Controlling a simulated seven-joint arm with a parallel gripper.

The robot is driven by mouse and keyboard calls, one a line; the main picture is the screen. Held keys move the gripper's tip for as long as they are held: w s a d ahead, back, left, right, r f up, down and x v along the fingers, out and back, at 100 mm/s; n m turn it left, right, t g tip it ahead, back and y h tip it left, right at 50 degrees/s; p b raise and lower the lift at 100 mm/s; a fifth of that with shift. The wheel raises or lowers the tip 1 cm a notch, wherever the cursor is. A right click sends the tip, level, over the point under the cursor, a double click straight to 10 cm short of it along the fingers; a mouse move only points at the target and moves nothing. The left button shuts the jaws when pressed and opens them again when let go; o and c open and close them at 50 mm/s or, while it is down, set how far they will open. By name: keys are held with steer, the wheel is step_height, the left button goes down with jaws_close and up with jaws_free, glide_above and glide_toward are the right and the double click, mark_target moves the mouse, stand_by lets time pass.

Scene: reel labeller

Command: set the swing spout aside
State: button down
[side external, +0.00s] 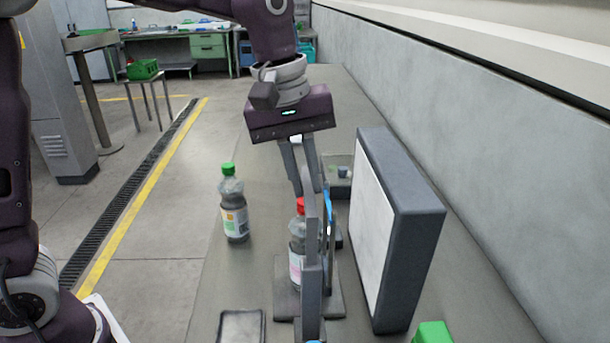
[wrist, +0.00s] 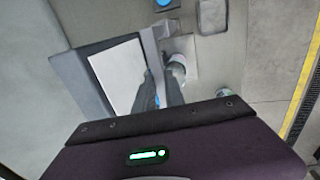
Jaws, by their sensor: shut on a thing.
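The swing spout (side external: 311,265) appears as a narrow grey bar with blue parts, standing near the middle of the bench in the side view. It also shows as a grey bar in the wrist view (wrist: 152,52). My gripper (side external: 309,190) points down at its upper end, with its fingers close together and shut on it. The exact contact is partly hidden. A bottle with a red cap (side external: 296,262) stands upright on a grey base plate (side external: 286,301), directly beside the bar and partly covered by it.
A green-capped bottle (side external: 233,212) stands to the left. A thick panel with a white face (side external: 378,225) stands close on the right. A shallow grey tray (side external: 241,326) and a green object (side external: 432,333) lie at the front. The bench behind the green-capped bottle is clear.

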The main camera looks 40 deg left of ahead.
stand_by(0.6)
steer(key=s+n+y, duration=0.3)
steer(key=s+n, duration=0.6)
steer(key=n, duration=0.9)
steer(key=shift+d, duration=0.4)
stand_by(0.4)
steer(key=c, duration=1.4)
jaws_free()
step_height(320, 180, up, 7)
steer(key=s+d, duration=0.1)
